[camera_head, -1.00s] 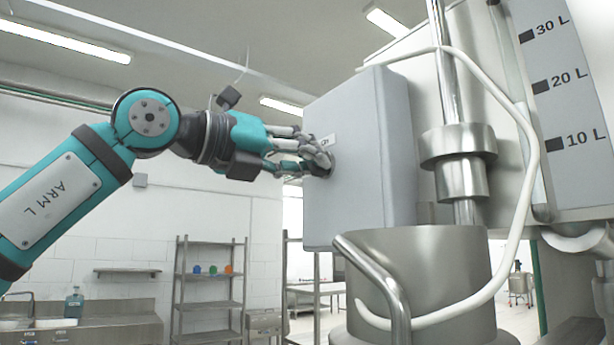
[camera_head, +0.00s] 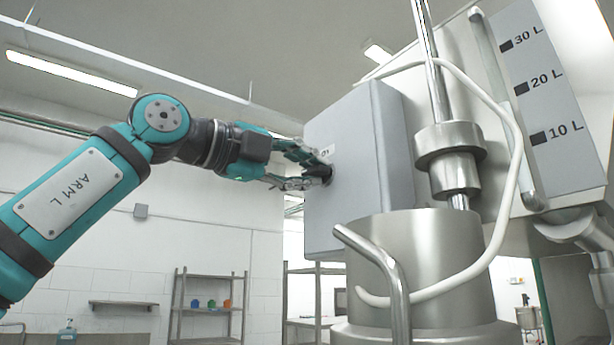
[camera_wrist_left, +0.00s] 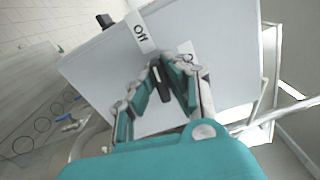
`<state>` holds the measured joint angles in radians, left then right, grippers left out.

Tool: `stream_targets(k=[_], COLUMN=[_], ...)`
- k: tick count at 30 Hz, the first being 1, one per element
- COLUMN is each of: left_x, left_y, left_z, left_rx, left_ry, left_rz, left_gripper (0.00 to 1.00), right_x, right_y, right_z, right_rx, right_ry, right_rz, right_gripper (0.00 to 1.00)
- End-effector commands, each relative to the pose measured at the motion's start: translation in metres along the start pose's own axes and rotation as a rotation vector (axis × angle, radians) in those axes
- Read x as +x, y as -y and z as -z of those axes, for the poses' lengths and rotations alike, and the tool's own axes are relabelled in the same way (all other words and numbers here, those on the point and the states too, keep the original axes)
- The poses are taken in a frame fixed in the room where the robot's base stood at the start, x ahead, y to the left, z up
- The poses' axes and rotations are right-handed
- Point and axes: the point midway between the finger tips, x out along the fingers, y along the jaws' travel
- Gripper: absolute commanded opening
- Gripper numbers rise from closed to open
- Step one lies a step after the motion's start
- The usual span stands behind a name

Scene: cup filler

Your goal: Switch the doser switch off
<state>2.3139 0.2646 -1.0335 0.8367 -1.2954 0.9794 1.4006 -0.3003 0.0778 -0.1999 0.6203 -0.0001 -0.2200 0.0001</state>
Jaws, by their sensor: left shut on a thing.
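A grey doser box (camera_head: 350,190) hangs beside the steel vessel. Its dark switch (camera_head: 327,175) sits on the face turned toward my left arm. My left gripper (camera_head: 322,168) is shut on this switch, with its fingers on both sides of the knob. In the left wrist view the fingertips (camera_wrist_left: 168,62) close around the dark switch (camera_wrist_left: 162,82), which they mostly cover. A white label reading "Off" (camera_wrist_left: 140,33) shows upside down just past the fingertips. A second label (camera_wrist_left: 186,47) is partly hidden by a finger. My right gripper is not in view.
A steel vessel (camera_head: 420,255) with a bent handle (camera_head: 385,270) stands below and right of the box. A white hose (camera_head: 512,170) loops beside the tank with its litre scale (camera_head: 545,100). Shelving (camera_head: 207,305) stands far behind. The space left of the box is clear apart from my arm.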

Motion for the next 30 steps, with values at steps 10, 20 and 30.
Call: stream_targets(k=[10,20,30], left_x=[-0.0009,-0.0007,-0.0006], left_y=[0.0,0.0,-0.0003], left_z=[-0.0012,-0.0012,-0.0011], left_rx=[-0.141,-0.167,-0.166], left_ry=[0.003,0.003,0.002], left_rz=[0.003,0.002,0.002], left_gripper=[0.0,0.0,0.27], right_x=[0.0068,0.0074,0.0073], right_y=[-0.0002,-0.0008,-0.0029], right_z=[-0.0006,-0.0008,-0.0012], right_rx=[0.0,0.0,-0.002], right_ry=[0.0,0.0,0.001], right_rz=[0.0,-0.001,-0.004], right_gripper=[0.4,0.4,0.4])
